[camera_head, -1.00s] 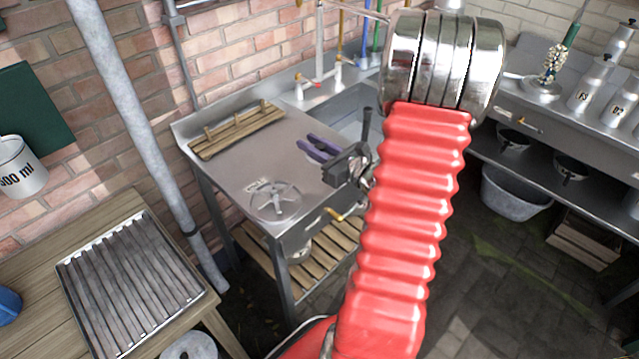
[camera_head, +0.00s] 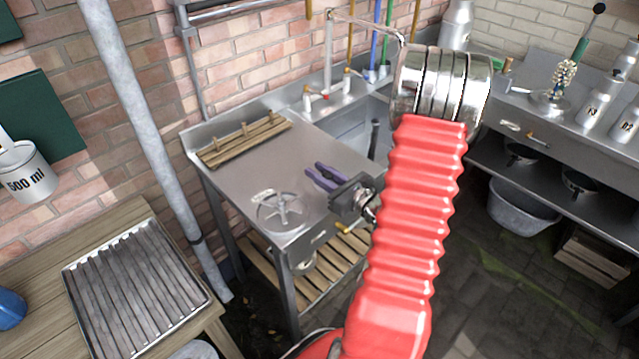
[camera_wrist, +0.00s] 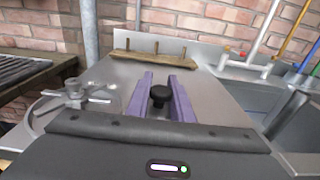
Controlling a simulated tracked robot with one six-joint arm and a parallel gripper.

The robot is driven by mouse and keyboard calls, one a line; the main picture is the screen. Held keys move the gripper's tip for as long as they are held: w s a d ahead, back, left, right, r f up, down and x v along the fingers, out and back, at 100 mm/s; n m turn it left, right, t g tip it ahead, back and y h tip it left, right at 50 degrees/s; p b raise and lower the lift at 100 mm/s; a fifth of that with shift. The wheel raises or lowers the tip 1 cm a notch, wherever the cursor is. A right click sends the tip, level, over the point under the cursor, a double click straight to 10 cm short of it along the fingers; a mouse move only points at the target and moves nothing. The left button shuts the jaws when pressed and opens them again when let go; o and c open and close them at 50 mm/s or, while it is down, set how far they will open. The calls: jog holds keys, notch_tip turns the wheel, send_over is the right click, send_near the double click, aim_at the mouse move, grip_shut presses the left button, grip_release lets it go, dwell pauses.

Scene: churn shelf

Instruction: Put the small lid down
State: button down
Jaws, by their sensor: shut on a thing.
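My gripper (camera_head: 322,176) has purple fingers and reaches over the steel worktop beside the sink. In the wrist view its fingers (camera_wrist: 160,98) are shut around a dark round knob (camera_wrist: 160,93), which I take to be the small lid's. The rest of the lid is hidden there, and I cannot make it out in the head view. I cannot tell whether the lid touches the worktop.
The sink (camera_head: 362,143) is at the right, with taps (camera_head: 327,98) behind.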

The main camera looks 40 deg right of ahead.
jog(key=shift+f, duration=2.05)
jog(key=c, duration=1.6)
grip_release()
jog(key=shift+f, duration=0.1)
jog(key=shift+o, duration=0.2)
jog(key=shift+s, duration=0.5)
jog(key=s+r, duration=0.1)
jog(key=s, duration=1)
jog(key=shift+d, duration=0.15)
